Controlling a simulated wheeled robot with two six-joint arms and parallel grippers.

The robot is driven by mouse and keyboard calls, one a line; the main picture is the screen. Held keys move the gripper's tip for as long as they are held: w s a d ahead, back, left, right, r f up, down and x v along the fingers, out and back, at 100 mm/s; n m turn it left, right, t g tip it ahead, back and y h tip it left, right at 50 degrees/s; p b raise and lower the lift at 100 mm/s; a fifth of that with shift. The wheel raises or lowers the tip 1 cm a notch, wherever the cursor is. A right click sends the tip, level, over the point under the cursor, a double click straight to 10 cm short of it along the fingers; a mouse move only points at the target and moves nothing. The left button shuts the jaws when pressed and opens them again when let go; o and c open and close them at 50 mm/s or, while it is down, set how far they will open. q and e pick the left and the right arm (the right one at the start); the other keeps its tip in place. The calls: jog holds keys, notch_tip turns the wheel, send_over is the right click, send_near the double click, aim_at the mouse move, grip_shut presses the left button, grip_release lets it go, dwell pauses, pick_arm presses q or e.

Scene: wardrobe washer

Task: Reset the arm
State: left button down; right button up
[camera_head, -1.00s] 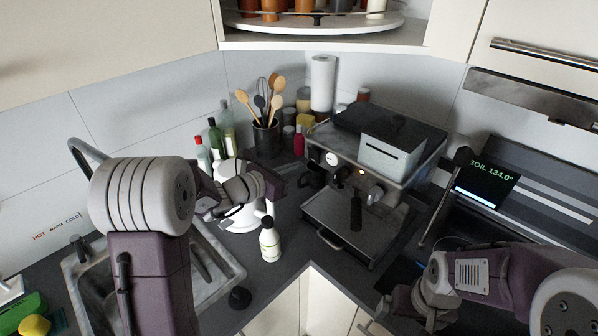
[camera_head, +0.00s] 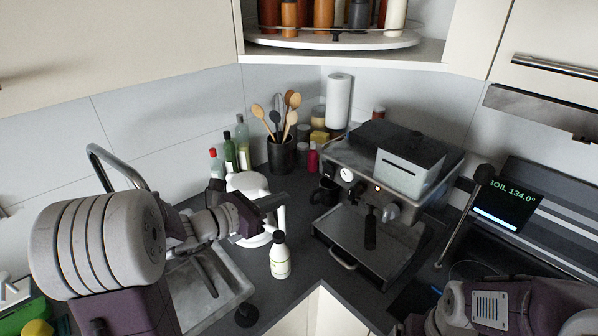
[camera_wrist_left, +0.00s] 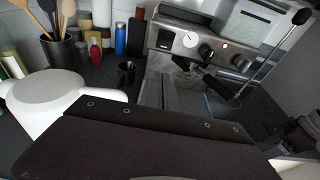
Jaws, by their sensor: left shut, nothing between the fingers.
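My left arm comes in from the left in the head view, with its large grey joint at the lower left. My left gripper (camera_head: 268,204) is shut and empty, in front of the white kettle-like appliance (camera_head: 248,183) and above the counter. I cannot tell whether they touch. In the left wrist view a dark purple part of my own arm fills the lower half, and the fingertips are hidden. The white appliance shows there at the left (camera_wrist_left: 48,98). My right arm is at the lower right of the head view; its gripper is out of frame.
A white bottle (camera_head: 280,256) stands just below the left gripper, near the counter's front edge. The coffee machine (camera_head: 345,174) is to the right. A utensil pot (camera_head: 281,156) and several bottles stand behind. The sink (camera_head: 232,284) lies below the left arm.

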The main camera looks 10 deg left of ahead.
pick_arm(q)
jog(key=s+d+f+m+g+h, duration=0.1)
jog(key=s+d+m+g+h, duration=0.3)
jog(key=d, duration=0.7)
jog(key=s+d+f+m+g+y, duration=0.35)
jog(key=s+f+m+g, duration=0.45)
jog(key=s, duration=0.3)
jog(key=s+a+f+m+g+y, duration=0.2)
jog(key=s+a+f+m+y, duration=0.4)
jog(key=f+m, duration=0.25)
jog(key=w+a+f+m+t+y, duration=0.1)
jog(key=w+a+m+t+y, duration=0.1)
jog(key=a+m, duration=0.6)
jog(key=shift+a+f+y, duration=0.15)
jog(key=shift+f+y, duration=0.1)
jog(key=shift+y, duration=0.3)
